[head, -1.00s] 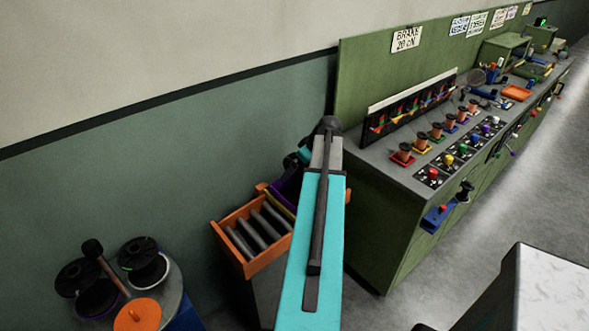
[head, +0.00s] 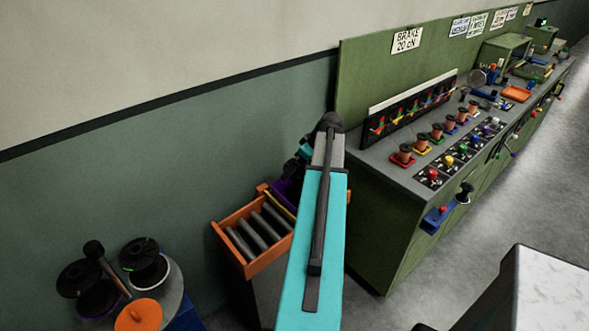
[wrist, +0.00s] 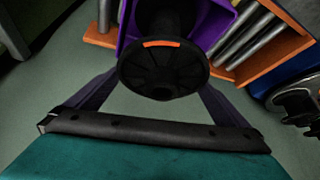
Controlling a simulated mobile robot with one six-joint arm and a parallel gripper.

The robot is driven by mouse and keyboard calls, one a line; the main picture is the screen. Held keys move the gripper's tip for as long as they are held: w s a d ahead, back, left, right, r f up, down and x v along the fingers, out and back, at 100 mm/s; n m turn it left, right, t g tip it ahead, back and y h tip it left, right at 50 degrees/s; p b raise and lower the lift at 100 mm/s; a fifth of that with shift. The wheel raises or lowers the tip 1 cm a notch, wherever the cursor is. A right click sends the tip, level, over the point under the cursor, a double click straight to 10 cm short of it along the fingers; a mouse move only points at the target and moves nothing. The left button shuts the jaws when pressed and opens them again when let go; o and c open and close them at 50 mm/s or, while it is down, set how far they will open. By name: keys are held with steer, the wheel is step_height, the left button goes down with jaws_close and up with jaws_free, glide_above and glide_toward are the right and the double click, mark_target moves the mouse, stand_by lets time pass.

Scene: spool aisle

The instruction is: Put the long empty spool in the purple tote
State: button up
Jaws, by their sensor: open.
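A black spool (wrist: 165,72) with an orange mark on its near round end fills the upper middle of the wrist view. Its dark core runs away from the camera, in front of the purple tote (wrist: 130,32). I cannot tell whether its far end is inside the tote. My gripper (wrist: 160,90) is open, its two dark fingers on either side of the spool's near end; I see no clear contact. In the head view only a piece of the purple tote (head: 287,191) shows beside my teal arm, and the spool and fingers are not clearly visible.
An orange crate (head: 233,257) with several grey rods stands close to the tote. Black spools (head: 142,252) sit on a round stand at lower left. A green workbench (head: 385,225) with small spools and coloured knobs is at right. Open floor lies beyond it.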

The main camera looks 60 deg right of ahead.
steer(key=shift+b+v, duration=1.15)
steer(key=shift+v, duration=4.35)
steer(key=shift+s, duration=0.1)
